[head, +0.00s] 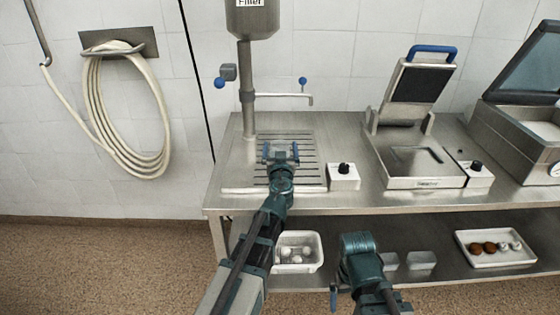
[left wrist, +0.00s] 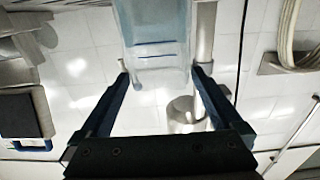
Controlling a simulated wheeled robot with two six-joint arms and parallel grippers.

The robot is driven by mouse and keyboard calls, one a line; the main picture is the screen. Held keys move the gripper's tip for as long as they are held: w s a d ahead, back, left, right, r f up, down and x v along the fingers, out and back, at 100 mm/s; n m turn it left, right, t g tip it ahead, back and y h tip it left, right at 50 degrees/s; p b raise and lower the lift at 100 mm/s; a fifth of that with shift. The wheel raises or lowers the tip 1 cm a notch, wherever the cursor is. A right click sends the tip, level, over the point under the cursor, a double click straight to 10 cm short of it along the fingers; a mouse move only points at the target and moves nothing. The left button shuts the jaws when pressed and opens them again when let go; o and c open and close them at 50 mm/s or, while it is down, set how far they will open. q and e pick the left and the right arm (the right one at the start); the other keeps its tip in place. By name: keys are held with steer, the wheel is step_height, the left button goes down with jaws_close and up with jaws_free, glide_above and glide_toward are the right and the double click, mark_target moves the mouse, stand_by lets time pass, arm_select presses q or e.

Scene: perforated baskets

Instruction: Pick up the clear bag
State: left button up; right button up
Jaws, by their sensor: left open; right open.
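The clear bag (left wrist: 155,40) shows in the left wrist view as a pale blue, see-through shape at the top centre. Its near edge lies between the fingertips of my left gripper (left wrist: 159,73), with a small gap on each side visible. In the head view my left gripper (head: 281,152) is open over the slatted drain tray (head: 310,178), below the filler spout. The bag is hard to make out there, faint between the fingers. My right gripper (head: 335,297) is low, in front of the lower shelf, partly hidden by its own wrist.
A white control box (head: 343,177) sits right of the tray. An open sealer (head: 415,165) stands further right. The lower shelf holds a white basket (head: 281,266) and a tray (head: 470,261).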

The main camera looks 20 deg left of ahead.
arm_select(q)
steer(key=shift+x, duration=1)
steer(key=shift+s, duration=0.1)
jaws_close()
